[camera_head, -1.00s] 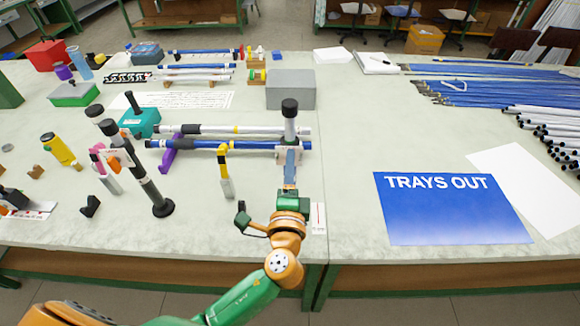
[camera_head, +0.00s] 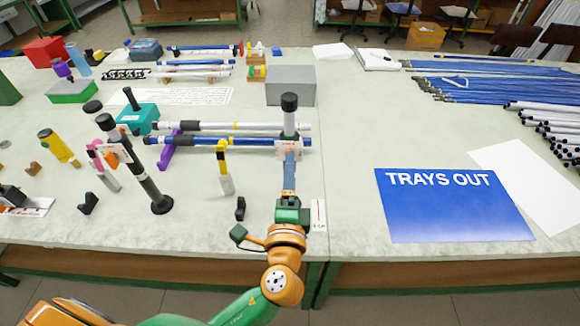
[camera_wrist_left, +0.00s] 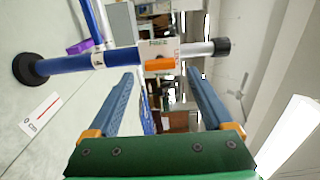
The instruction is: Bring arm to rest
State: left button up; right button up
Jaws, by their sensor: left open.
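My left gripper (camera_head: 289,158) reaches in from the bottom of the head view, its blue fingers pointing away over the bench. In the left wrist view its two fingers (camera_wrist_left: 163,76) are spread apart with nothing between them. Just beyond the fingertips stands a post (camera_head: 290,117) with a black cap and a grey upper part. In the left wrist view this post (camera_wrist_left: 75,63) lies across the picture, with a blue lower part, a round black base and a label with an orange piece. In the head view the gripper hides its lower part. My right gripper is not in view.
Two long rods (camera_head: 230,143) lie left of the post on a purple support (camera_head: 168,157). A grey box (camera_head: 290,92) is behind. A blue TRAYS OUT sheet (camera_head: 450,215) lies right, with clear bench between.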

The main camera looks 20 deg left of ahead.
pick_arm(q)
jog(key=b+v, duration=0.1)
jog(key=v, duration=0.3)
jog(key=shift+w, duration=0.1)
